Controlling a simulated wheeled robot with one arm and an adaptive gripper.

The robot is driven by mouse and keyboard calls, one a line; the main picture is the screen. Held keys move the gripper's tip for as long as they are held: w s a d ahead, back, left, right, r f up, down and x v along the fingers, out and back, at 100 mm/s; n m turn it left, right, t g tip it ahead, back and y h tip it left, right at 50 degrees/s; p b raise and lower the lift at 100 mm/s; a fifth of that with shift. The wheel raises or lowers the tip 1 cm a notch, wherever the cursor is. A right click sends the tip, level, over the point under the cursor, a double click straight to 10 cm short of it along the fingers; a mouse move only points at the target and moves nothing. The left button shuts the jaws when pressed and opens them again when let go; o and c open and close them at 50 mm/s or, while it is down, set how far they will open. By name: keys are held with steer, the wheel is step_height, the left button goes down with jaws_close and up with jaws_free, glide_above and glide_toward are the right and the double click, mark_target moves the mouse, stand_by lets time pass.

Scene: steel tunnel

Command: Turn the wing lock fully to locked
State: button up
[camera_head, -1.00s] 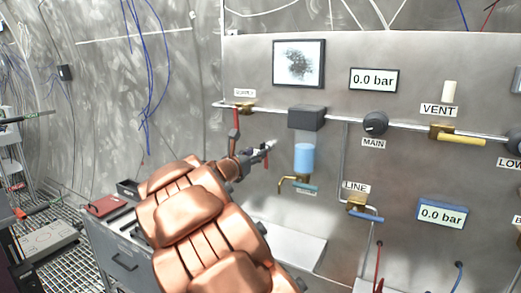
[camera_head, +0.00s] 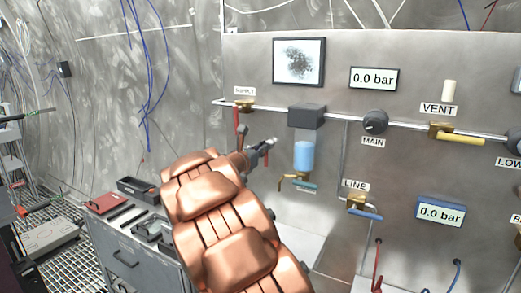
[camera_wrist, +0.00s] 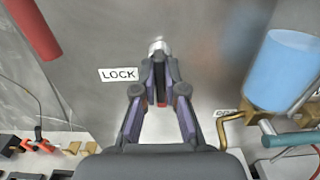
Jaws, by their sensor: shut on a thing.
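The wing lock (camera_wrist: 158,46) shows as a small silver piece on the grey panel, just past my fingertips in the wrist view. The LOCK label (camera_wrist: 119,74) is to its left. My gripper (camera_wrist: 160,78) is shut on the wing lock, with its fingertips close together against the panel. The fingers hide most of the wing, so its angle cannot be told. In the head view my gripper (camera_head: 265,147) reaches the panel left of the blue bowl, and the lock's silver tip (camera_head: 273,141) just shows.
The blue filter bowl (camera_head: 304,159) with a brass drain tap (camera_head: 288,180) is close right of my gripper. A red lever (camera_head: 237,119) hangs at upper left. A grey cabinet (camera_head: 130,258) with trays stands at lower left. A knob marked MAIN (camera_head: 375,122) is farther right.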

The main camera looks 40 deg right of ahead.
steer(key=shift+f+m+b, duration=0.1)
steer(key=shift+m+b, duration=0.2)
steer(key=shift+b, duration=0.25)
jaws_close()
steer(key=shift+s+f+m+b, duration=0.15)
steer(key=shift+m+b, duration=4.15)
steer(key=shift+b, duration=1.15)
steer(key=shift+s+f+m+b, duration=0.1)
steer(key=shift+m+b, duration=4.2)
steer(key=shift+b, duration=1.15)
steer(key=shift+r, duration=0.1)
steer(key=o, duration=0.7)
jaws_free()
steer(key=shift+c, duration=0.2)
